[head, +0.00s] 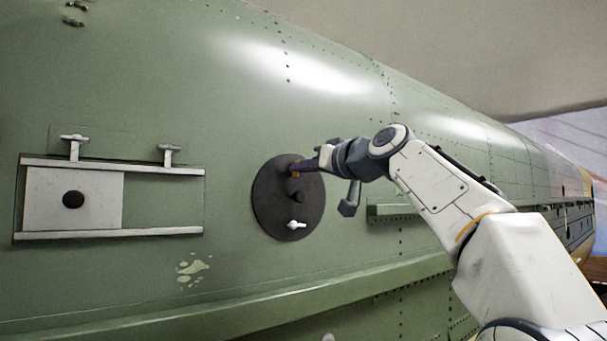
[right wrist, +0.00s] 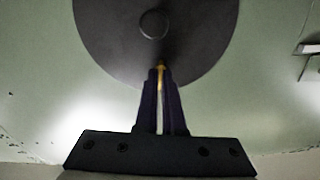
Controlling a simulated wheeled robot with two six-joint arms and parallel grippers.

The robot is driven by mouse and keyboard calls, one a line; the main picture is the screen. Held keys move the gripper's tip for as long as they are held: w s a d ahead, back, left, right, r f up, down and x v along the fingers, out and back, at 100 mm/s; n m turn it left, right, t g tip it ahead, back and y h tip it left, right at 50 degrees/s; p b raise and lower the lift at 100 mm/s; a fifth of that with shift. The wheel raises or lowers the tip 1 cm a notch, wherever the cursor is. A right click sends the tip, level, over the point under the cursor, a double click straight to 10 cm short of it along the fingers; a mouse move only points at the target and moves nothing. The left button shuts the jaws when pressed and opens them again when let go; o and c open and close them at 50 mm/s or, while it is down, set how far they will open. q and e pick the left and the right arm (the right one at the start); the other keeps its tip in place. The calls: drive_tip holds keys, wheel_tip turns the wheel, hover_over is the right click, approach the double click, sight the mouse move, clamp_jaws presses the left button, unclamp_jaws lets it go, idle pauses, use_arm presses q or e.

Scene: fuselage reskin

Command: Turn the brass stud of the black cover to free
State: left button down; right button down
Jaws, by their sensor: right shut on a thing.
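The round black cover (head: 271,205) lies flat on the green fuselage skin in the middle of the head view. It also fills the top of the right wrist view (right wrist: 110,35). It has a dark knob (head: 299,196) at its centre and a pale wing-shaped fastener (head: 292,224) near its lower edge. The brass stud (right wrist: 161,72) is near the cover's rim, mostly hidden between the fingers. My right gripper (right wrist: 161,70) is shut on the brass stud, its fingertips at the cover. My left gripper is not in view.
To the left, a recessed opening has two pale rails (head: 110,233) and a light sliding panel (head: 100,210) with a black knob. Two T-handled pins (head: 74,146) stand on its upper rail. A green ledge (head: 210,290) runs below the cover. A short green bracket (head: 390,211) sits right of it.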

drive_tip(key=shift+n, duration=1)
drive_tip(key=c, duration=1)
unclamp_jaws()
drive_tip(key=shift+b, duration=0.3)
drive_tip(key=b+v, duration=0.5)
drive_tip(key=v, duration=0.5)
drive_tip(key=shift+s+d, duration=0.15)
drive_tip(key=shift+s, duration=0.05)
